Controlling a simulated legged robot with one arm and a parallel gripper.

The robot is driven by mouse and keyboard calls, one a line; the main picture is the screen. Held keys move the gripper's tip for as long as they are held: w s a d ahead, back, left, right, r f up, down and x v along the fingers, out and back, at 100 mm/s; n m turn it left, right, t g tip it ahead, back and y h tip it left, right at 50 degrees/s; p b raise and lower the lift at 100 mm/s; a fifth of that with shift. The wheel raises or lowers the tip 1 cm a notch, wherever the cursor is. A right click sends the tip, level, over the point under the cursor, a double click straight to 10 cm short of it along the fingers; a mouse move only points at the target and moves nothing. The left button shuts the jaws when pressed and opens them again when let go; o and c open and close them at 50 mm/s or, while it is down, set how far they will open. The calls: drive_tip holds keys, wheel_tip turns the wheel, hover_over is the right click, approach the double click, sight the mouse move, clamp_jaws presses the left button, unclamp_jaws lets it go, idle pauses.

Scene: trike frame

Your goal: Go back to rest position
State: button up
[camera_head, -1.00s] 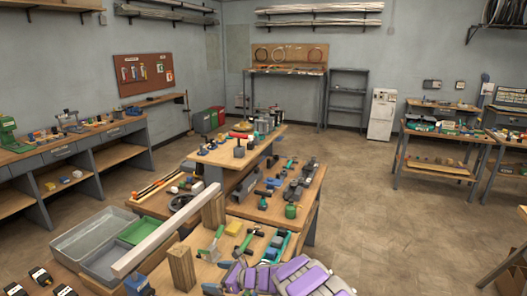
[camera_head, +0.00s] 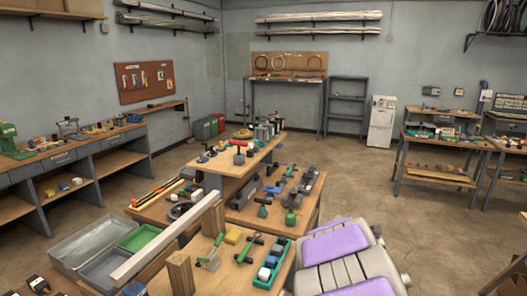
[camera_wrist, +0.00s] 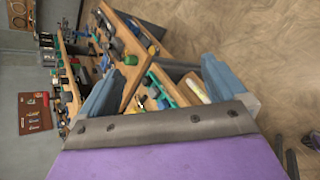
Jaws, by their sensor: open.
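My gripper (camera_wrist: 164,70) shows in the wrist view as two blue-grey fingers set wide apart, with nothing between them. Its purple and grey wrist housing fills the lower part of that view. In the head view my purple and grey arm (camera_head: 345,245) is folded at the lower right, and the fingers cannot be made out there. The wrist view looks sideways over the workbench (camera_wrist: 133,82) and the floor, and the gripper appears clear of the tools.
The central workbench (camera_head: 155,285) holds tools, a teal tray (camera_head: 271,270), wooden posts and a long pale beam (camera_head: 155,252). Grey bins (camera_head: 88,240) stand at left. A side bench (camera_head: 88,140) lines the left wall. Open floor (camera_head: 385,215) lies right of the bench.

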drive_tip(key=s+d+m+g, duration=0.2)
drive_tip(key=s+m+g, duration=0.4)
drive_tip(key=s+m, duration=1.2)
drive_tip(key=s+a+m+g+y, duration=0.1)
drive_tip(key=s+a, duration=0.3)
drive_tip(key=s, duration=0.6)
drive_tip(key=s+a+f+m+g+y, duration=0.1)
drive_tip(key=s+a+g+y, duration=0.1)
drive_tip(key=s, duration=0.8)
drive_tip(key=s+a+f+m+g+y, duration=0.1)
drive_tip(key=s+a, duration=0.4)
drive_tip(key=s, duration=0.5)
drive_tip(key=shift+a+g, duration=0.35)
drive_tip(key=shift+g, duration=0.35)
